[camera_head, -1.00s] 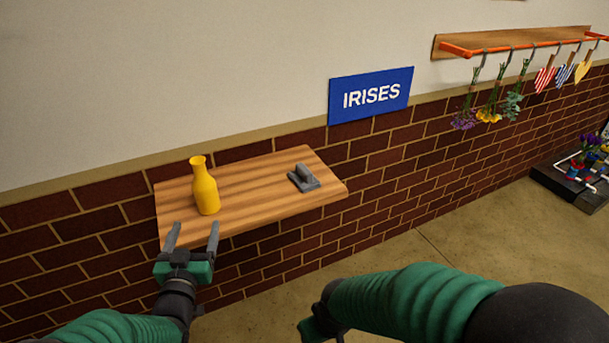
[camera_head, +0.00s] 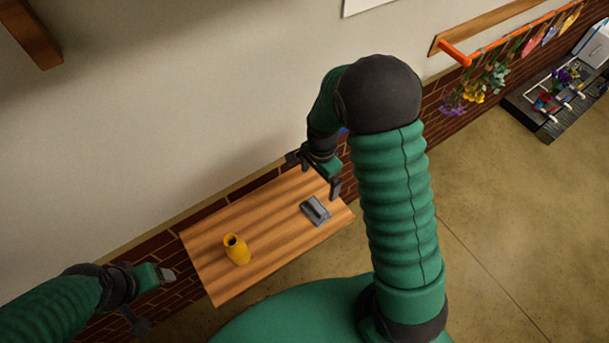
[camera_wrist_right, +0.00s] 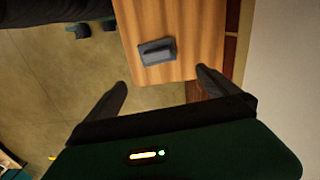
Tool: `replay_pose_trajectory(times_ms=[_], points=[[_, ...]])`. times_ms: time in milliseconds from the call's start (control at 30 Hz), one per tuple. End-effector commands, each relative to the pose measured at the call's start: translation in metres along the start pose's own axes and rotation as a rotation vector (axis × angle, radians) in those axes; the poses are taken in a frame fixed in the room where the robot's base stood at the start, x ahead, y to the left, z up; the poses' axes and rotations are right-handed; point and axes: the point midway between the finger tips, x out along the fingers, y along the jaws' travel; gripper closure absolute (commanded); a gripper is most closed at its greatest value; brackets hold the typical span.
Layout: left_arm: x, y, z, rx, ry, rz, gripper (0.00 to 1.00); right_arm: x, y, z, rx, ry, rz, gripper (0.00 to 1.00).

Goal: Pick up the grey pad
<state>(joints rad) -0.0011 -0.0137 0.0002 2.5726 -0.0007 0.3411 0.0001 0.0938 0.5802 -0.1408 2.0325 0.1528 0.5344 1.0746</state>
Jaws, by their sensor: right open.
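The grey pad (camera_head: 316,211) lies near the right end of the wooden shelf (camera_head: 262,262), with a raised grip on top. It also shows in the right wrist view (camera_wrist_right: 156,51), ahead of the fingers. My right gripper (camera_head: 313,175) is open and empty. It hangs near the wall end of the pad, apart from it. In the right wrist view its fingers (camera_wrist_right: 163,80) are spread wide, with the pad beyond the gap between them. My left gripper (camera_head: 154,299) is open and empty, off the shelf's left end.
An orange rail (camera_head: 455,54) with hanging flower bunches is on the wall at right. A dark platform (camera_head: 532,119) with flowers stands on the floor. The shelf between vase and pad is bare.

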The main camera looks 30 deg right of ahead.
Motion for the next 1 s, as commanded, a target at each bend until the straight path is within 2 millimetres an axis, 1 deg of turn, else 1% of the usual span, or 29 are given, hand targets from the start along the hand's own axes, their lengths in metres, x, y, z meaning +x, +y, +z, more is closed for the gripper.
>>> replay_pose_trajectory(times_ms=[67,167,400,500,667,800,900,1000], points=[[-0.003,-0.001,0.004,-0.003,-0.009,0.000,0.27,0.007,0.002,0.000,0.010,-0.002,0.005,0.00],[-0.003,-0.001,0.004,-0.002,-0.008,0.000,0.27,0.029,0.003,0.000,0.010,-0.003,0.007,0.00],[-0.006,0.000,-0.003,-0.002,-0.012,0.000,0.27,0.093,-0.001,0.001,0.007,-0.004,0.009,0.00],[-0.008,0.000,-0.004,-0.002,-0.011,0.000,0.27,0.111,-0.002,0.000,0.007,-0.002,0.008,0.00],[-0.013,0.000,-0.005,-0.002,-0.011,0.000,0.27,0.124,-0.002,0.002,0.005,-0.002,0.006,0.00],[-0.024,0.000,-0.008,-0.002,-0.010,0.000,0.27,0.146,-0.003,0.007,0.005,-0.003,0.006,0.00],[-0.025,0.000,-0.008,-0.002,-0.010,0.000,0.27,0.164,-0.004,0.006,0.005,-0.002,0.005,0.00],[-0.025,0.000,-0.008,-0.002,-0.010,0.000,0.27,0.171,-0.005,0.006,0.005,-0.001,0.003,0.00]])
